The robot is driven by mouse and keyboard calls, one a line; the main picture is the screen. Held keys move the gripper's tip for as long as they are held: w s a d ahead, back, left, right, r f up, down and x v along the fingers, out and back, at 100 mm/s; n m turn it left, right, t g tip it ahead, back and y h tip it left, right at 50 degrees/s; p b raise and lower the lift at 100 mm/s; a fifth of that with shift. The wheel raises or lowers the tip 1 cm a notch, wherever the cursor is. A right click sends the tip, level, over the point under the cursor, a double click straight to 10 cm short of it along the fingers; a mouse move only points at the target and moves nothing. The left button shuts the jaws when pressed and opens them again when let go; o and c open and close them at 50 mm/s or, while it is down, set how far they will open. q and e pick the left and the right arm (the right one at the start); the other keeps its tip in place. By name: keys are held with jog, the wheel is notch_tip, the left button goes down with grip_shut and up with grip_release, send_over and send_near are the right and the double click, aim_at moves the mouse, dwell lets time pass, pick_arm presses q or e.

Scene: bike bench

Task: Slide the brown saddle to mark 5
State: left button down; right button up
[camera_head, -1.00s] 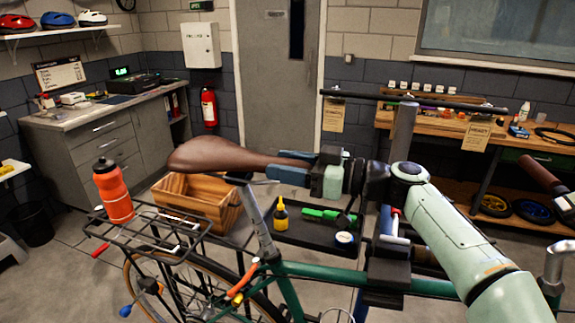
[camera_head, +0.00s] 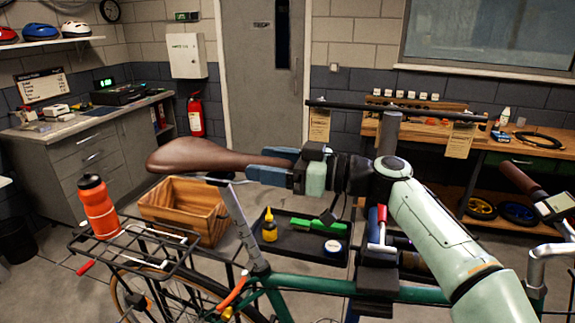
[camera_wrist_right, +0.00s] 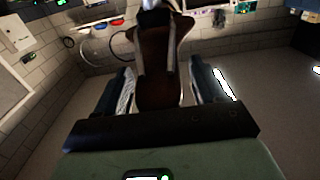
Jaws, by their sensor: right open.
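The brown saddle (camera_head: 190,155) sits on top of the slanted grey seatpost (camera_head: 238,215), its narrow nose pointing right. Small marks run along the post, but I cannot read their numbers or tell which one lines up. The post enters the green bike frame (camera_head: 340,287) below. My right gripper (camera_head: 264,166) is at the saddle's nose, with its dark blue fingers on either side. In the right wrist view, the saddle (camera_wrist_right: 158,75) lies between the open fingers of that gripper (camera_wrist_right: 162,82), with gaps beside it. My left gripper is not in view.
An orange bottle (camera_head: 97,205) stands on the rear rack (camera_head: 125,250). A wooden crate (camera_head: 190,207) and a black tray (camera_head: 300,245) with a yellow bottle (camera_head: 269,226) are beyond the bike. An orange-handled lever (camera_head: 232,290) is near the post's base.

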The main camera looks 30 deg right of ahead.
jog(key=b+v, duration=0.2)
jog(key=v, duration=1.1)
